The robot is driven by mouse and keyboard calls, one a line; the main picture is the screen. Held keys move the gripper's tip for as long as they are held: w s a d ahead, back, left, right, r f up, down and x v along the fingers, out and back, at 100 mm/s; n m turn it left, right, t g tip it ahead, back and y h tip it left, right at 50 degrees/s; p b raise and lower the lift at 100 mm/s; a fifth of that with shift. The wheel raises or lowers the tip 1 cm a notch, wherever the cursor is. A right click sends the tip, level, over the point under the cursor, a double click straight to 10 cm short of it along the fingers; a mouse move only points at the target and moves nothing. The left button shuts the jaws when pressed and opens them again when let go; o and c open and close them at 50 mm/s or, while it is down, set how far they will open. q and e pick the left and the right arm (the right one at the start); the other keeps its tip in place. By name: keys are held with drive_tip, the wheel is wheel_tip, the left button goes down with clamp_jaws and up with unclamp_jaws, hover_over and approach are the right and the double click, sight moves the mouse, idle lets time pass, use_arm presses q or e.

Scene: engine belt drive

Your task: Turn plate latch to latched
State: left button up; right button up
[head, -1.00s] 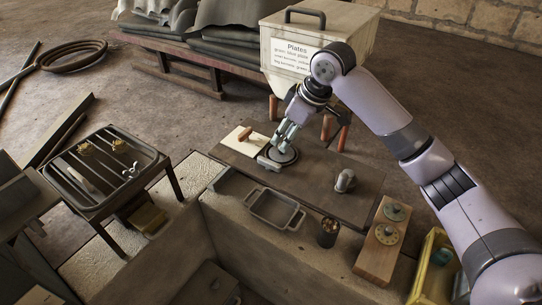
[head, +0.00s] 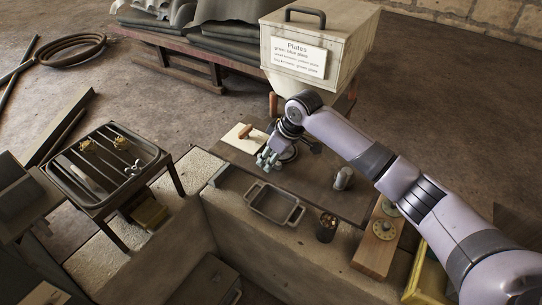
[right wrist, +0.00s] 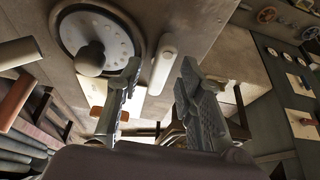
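In the right wrist view a pale rounded bar (right wrist: 163,66), which appears to be the plate latch, lies beside a round grey plate (right wrist: 112,38) with a dark knob (right wrist: 89,58). The bar shows between the fingers of my right gripper (right wrist: 161,66), which are open and apart. I cannot tell whether either finger touches it. In the head view my right gripper (head: 268,159) is low over the dark board (head: 318,185), hiding most of the round plate and the bar. My left gripper is not in view.
A white panel with an orange handle (head: 246,132) lies just left of the gripper. A grey metal knob (head: 343,178) stands to the right. A metal tray (head: 272,204) and a cup (head: 327,228) sit in front. The plates box (head: 311,62) stands behind.

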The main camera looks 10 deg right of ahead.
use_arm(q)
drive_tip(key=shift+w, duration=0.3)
use_arm(e)
clamp_jaws()
